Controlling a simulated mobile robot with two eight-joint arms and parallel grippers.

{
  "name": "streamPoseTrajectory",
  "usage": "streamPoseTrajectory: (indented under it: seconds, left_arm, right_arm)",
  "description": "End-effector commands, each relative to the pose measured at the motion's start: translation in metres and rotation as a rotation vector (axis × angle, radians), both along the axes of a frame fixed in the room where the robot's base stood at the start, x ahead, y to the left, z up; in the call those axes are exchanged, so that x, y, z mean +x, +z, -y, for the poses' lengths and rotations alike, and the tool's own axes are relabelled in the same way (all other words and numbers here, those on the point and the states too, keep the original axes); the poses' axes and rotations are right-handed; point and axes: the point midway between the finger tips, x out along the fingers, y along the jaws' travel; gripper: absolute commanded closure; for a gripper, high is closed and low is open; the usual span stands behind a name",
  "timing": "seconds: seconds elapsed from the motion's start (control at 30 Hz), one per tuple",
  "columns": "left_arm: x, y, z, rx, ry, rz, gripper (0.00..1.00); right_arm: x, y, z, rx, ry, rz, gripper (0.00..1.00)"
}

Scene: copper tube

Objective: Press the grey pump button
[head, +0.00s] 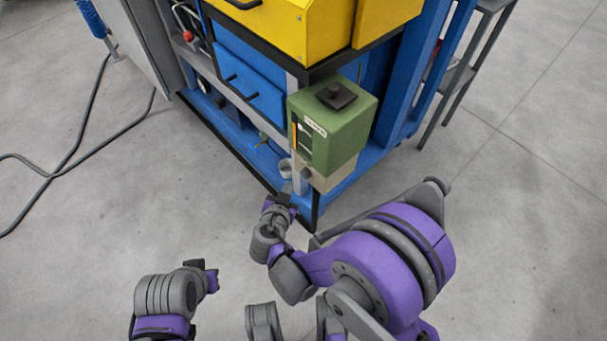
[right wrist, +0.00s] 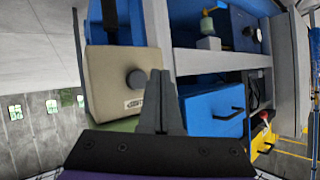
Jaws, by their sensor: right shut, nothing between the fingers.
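The grey pump button (right wrist: 136,79) is a dark round knob on the front of a beige box in the right wrist view. In the head view the button (head: 306,174) shows on the beige box (head: 322,180) under a green pump housing (head: 332,128). My right gripper (right wrist: 160,73) is shut and empty, its tips just right of the button in the wrist view; I cannot tell if they touch anything. In the head view my right gripper (head: 286,188) is low at the machine's front corner. My left gripper (head: 207,272) is at lower left, apart from the machine, its fingers unclear.
The blue machine frame (head: 345,185) stands behind the button, with yellow cabinets (head: 270,30) above and blue drawers (head: 245,85) at left. A grey shelf stand (head: 460,80) is at right. A dark cable (head: 80,130) lies on the floor at left. The near floor is clear.

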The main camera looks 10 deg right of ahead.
Motion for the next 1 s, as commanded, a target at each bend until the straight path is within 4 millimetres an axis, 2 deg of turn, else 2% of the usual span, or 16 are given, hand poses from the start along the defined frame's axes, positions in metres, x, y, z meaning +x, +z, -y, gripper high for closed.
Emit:
streamPoseTrajectory:
  seconds: [0.1, 0.3, 1.0]
  left_arm:
    - [0.000, 0.000, 0.000, 0.000, 0.000, 0.000, 1.00]
    - [0.000, 0.000, 0.000, 0.000, 0.000, 0.000, 1.00]
    - [0.000, 0.000, 0.000, 0.000, 0.000, 0.000, 1.00]
  right_arm:
    - [0.008, 0.000, 0.011, 0.000, -0.002, 0.000, 1.00]
    - [0.014, 0.000, 0.019, 0.000, 0.000, -0.001, 1.00]
    - [0.014, 0.000, 0.020, 0.000, 0.000, -0.001, 1.00]
